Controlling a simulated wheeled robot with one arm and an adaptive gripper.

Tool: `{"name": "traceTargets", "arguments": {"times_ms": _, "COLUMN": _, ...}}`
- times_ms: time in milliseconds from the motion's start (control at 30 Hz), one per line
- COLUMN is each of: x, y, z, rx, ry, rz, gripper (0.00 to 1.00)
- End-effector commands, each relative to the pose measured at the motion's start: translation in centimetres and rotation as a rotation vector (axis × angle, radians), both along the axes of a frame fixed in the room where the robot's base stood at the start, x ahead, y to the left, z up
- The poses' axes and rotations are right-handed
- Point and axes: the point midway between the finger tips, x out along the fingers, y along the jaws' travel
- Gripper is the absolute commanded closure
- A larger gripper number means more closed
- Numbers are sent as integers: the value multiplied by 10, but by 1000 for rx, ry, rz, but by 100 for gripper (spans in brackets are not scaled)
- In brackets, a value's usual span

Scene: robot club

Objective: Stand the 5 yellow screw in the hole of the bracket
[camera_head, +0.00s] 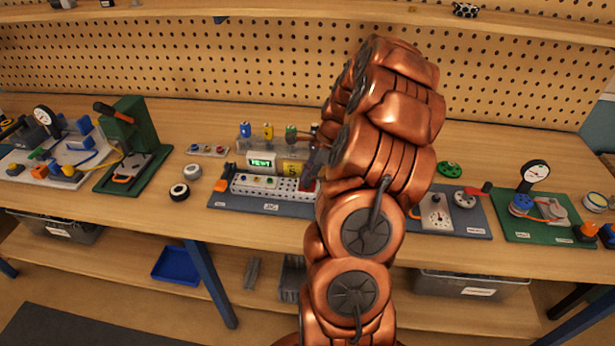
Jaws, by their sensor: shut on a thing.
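My gripper (308,182), dark grey, reaches down from the copper arm at the right part of a blue-grey mat. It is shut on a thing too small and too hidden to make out. A white plate with rows of holes (262,189) lies just left of the fingertips; I cannot tell whether it is the bracket. A yellow-topped piece (268,131) stands behind it between a blue one (245,130) and a green one (290,131). A yellow block with a dark mark like a 5 (291,167) is close to the gripper's left. No screw can be clearly picked out.
A small box with a lit green display (261,161) stands beside the yellow block. My arm hides the bench's middle. The front bench strip is mostly clear.

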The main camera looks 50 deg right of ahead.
Motion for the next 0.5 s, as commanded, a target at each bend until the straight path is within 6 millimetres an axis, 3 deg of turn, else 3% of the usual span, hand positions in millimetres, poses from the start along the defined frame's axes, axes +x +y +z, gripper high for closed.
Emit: {"name": "traceTargets", "arguments": {"times_ms": 500, "x": 0, "y": 0, "z": -6, "rx": 1, "ry": 1, "rz": 0, "gripper": 100}}
